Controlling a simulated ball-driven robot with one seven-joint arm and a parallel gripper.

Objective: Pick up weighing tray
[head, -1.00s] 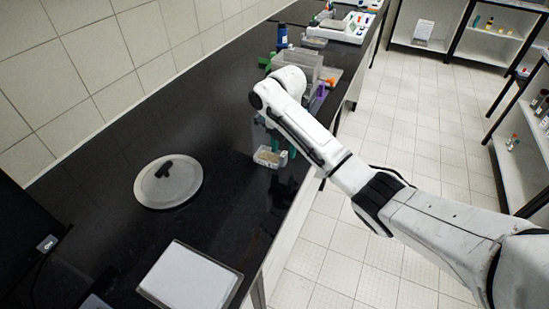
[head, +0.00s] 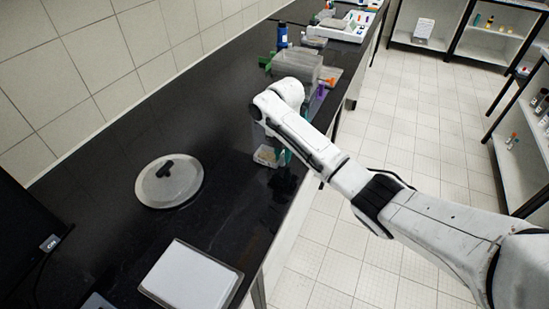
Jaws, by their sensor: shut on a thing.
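Whether the tray touches the bench or is slightly raised, I cannot tell.
A round grey lid with a black knob (head: 169,181) lies left of the tray. A white flat pad (head: 191,277) lies at the front. A clear box (head: 297,64) and a blue bottle (head: 282,36) stand behind my arm. Bare black bench lies between.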

